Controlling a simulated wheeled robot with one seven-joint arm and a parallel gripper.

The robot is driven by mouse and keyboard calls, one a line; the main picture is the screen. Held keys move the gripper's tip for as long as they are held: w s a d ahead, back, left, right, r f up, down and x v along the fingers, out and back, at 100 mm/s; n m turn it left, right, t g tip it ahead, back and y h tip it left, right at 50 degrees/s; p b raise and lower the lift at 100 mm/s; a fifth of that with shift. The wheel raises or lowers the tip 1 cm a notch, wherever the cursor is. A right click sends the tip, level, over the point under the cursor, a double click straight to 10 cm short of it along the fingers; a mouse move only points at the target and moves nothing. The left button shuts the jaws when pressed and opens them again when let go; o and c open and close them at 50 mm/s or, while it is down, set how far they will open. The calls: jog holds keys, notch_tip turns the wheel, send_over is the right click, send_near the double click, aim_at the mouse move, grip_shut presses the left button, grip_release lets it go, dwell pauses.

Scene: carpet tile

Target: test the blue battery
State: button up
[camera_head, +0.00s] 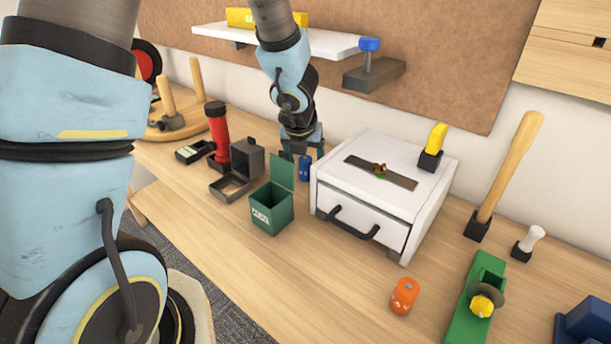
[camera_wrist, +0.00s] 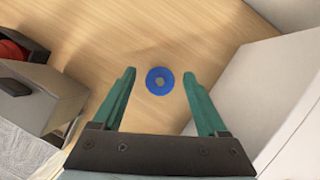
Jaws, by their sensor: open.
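The blue battery (camera_head: 305,168) stands upright on the wooden bench, between the open green bin and the white drawer box. In the wrist view its round blue end with a pale centre (camera_wrist: 160,80) shows between my fingers. My gripper (camera_head: 302,150) points down over the battery, its green fingers open on either side of it; I cannot tell whether they touch it.
The white drawer box (camera_head: 362,217) is close right of my gripper. The green bin (camera_head: 271,209) with raised lid, a grey open box (camera_head: 247,159) and a red flashlight (camera_head: 217,130) are to the left. A shelf (camera_head: 330,43) hangs behind. The front bench middle is clear.

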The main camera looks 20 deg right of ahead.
jog(key=shift+w+f, duration=0.1)
jog(key=shift+f, duration=0.1)
grip_shut()
dwell(0.5)
